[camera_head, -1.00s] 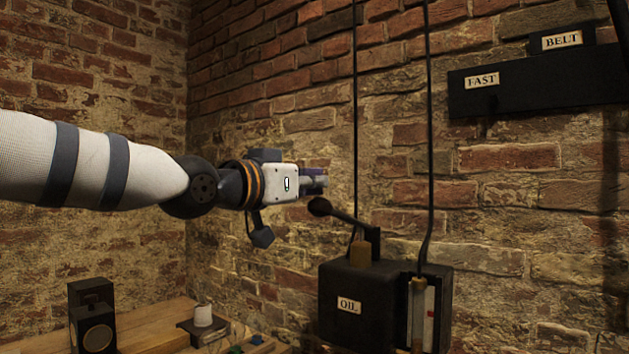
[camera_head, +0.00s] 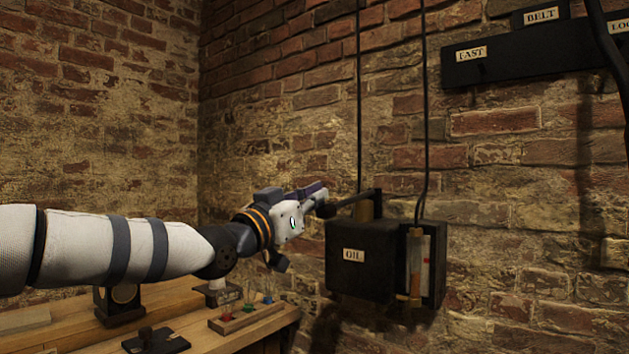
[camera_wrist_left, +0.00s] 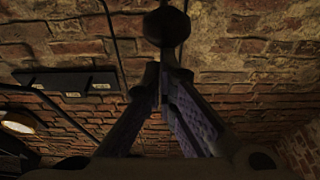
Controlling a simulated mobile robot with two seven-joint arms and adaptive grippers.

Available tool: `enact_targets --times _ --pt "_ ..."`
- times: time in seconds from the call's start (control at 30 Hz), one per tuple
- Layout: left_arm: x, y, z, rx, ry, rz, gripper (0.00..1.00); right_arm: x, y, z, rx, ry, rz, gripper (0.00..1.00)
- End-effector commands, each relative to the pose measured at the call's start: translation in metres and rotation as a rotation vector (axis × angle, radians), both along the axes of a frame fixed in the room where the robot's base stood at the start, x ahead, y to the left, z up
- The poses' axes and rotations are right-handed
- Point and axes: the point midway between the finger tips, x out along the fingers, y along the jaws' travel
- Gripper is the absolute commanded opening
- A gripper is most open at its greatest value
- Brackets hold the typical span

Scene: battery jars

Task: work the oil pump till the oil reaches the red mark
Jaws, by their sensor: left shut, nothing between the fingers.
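The black oil pump box (camera_head: 360,262) with its OIL label is on the brick wall. Its lever (camera_head: 354,201) slopes down leftward from its post to a round knob (camera_head: 326,211). The sight gauge (camera_head: 428,262), a pale strip with a small red mark, is on the box's right side; I cannot make out the oil level. My left gripper (camera_head: 320,191) is shut and empty, its fingertips at the knob, slightly above it. In the left wrist view the knob (camera_wrist_left: 166,26) sits just beyond the closed fingertips (camera_wrist_left: 164,68); contact is unclear. My right gripper is out of view.
A wooden bench (camera_head: 190,312) below left holds a rack of small coloured vials (camera_head: 246,312) and a dark speaker-like box (camera_head: 120,303). Black pipes rise from the pump. A FAST and BELT panel (camera_head: 515,52) hangs upper right.

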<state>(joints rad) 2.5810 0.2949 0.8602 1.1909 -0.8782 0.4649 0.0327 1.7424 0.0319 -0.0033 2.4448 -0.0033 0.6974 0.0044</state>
Motion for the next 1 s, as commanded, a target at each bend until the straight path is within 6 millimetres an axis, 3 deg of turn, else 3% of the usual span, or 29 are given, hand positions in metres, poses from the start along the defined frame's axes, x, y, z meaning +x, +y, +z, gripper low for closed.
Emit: enact_targets --times 0.1,0.4,0.7,1.0 --pt "0.002 -0.001 -0.024 0.003 0.006 0.001 0.0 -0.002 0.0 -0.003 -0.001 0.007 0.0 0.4" --pt "0.007 -0.005 -0.057 0.003 0.005 0.0 0.0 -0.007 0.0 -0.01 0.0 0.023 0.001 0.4" --pt "0.01 -0.007 -0.073 0.009 0.016 0.0 0.0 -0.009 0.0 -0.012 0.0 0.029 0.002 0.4" --pt "0.01 -0.008 -0.077 0.011 0.019 -0.002 0.0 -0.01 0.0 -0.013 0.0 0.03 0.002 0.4"
